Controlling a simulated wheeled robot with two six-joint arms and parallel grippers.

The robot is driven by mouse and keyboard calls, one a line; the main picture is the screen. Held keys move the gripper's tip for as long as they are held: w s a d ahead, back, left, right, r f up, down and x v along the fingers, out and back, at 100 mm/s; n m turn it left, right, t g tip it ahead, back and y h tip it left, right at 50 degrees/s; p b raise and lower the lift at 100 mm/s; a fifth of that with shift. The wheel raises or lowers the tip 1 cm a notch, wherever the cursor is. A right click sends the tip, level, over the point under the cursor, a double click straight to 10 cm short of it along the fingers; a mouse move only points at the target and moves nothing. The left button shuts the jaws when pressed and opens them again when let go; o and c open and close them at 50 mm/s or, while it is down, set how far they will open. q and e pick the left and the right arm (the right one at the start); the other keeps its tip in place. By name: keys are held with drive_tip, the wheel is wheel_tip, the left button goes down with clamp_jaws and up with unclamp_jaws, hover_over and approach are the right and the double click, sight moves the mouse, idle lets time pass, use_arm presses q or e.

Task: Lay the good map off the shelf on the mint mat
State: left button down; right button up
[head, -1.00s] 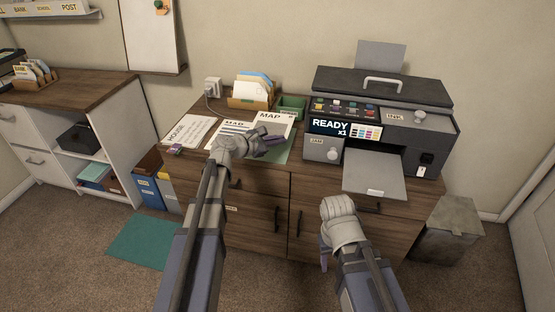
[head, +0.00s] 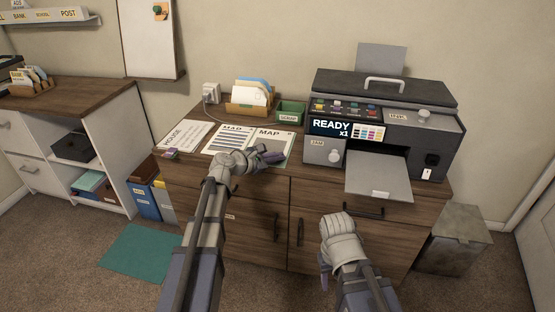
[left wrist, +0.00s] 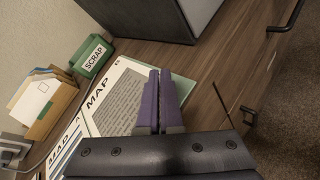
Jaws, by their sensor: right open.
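The map with an even grey block of text (head: 270,139) lies low and about flat over the mint mat (head: 288,157), which shows only as a green strip at its right edge. It also shows in the left wrist view (left wrist: 118,98). A second map with dark stripes (head: 233,138) is just left of it. My left gripper (head: 268,158) is at the grey-block map's near right edge, its purple fingers (left wrist: 160,100) close together with that edge between them. Whether the sheet touches the mat is hidden. My right gripper (head: 325,275) hangs open and empty before the cabinet.
A guide sheet (head: 186,134) lies at the desk's left end. A green scrap tray (head: 291,113) and an envelope holder (head: 252,98) stand behind the maps. The printer (head: 385,125) stands at right, its output tray (head: 380,180) sticking out forward.

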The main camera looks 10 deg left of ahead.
use_arm(q)
drive_tip(key=shift+f, duration=0.15)
drive_tip(key=c, duration=1.4)
unclamp_jaws()
drive_tip(key=shift+o, duration=0.2)
drive_tip(key=shift+r, duration=0.25)
drive_tip(key=p+v, duration=0.4)
drive_tip(key=v, duration=0.8)
drive_tip(key=shift+f, duration=0.1)
